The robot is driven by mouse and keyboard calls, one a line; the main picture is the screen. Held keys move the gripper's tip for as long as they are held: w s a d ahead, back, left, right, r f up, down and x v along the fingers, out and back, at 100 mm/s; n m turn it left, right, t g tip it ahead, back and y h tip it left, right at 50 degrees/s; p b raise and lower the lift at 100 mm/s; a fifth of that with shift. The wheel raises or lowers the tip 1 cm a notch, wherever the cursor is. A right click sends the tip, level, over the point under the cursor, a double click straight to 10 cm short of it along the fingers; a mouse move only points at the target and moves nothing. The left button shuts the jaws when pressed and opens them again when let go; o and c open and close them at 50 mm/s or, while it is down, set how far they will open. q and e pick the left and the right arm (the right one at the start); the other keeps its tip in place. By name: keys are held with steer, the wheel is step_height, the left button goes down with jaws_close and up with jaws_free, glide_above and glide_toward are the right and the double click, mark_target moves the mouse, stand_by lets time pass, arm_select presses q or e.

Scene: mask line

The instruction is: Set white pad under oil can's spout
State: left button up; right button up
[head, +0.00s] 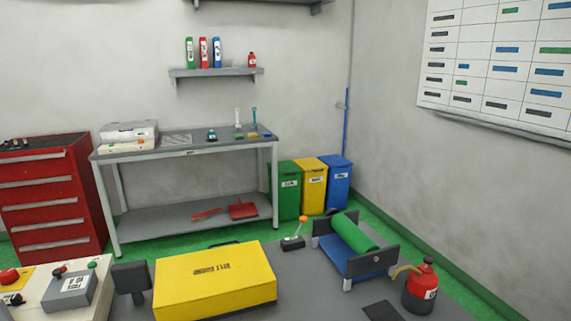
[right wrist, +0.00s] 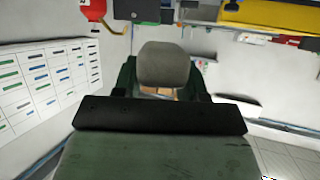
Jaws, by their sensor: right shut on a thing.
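The red oil can (head: 420,290) stands at the right of the grey table in the head view. Its bent tan spout (head: 403,271) points left. The can also shows at the top left of the right wrist view (right wrist: 92,9). My right gripper (right wrist: 164,80) shows only in the right wrist view. It is shut on a rounded, shaded grey pad (right wrist: 166,62), which seems to be the white pad and stays apart from the can. No white pad shows near the spout in the head view. My left gripper is in neither view.
A dark flat patch (head: 383,311) lies on the table left of the can. A green roller (head: 354,233) over a blue tray (head: 352,262) stands behind the spout. A yellow box (head: 214,281) stands at centre. Bare table (head: 310,290) lies between box and patch.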

steer(key=shift+s+f, duration=0.15)
steer(key=shift+s, duration=0.35)
steer(key=shift+w, duration=0.1)
steer(key=shift+w+a+f, duration=0.15)
steer(key=shift+w+f, duration=0.1)
steer(key=shift+w, duration=0.05)
steer(key=w+d+f+n+y, duration=0.1)
steer(key=w+d+n+y, duration=0.1)
steer(key=w, duration=0.4)
steer(key=w+d+f+n+y, duration=0.2)
steer(key=w+d, duration=0.2)
steer(key=w, duration=0.3)
steer(key=shift+d+f+g+y, duration=0.15)
steer(key=shift+d+g+y, duration=0.15)
steer(key=shift+g, duration=0.1)
steer(key=shift+a, duration=0.15)
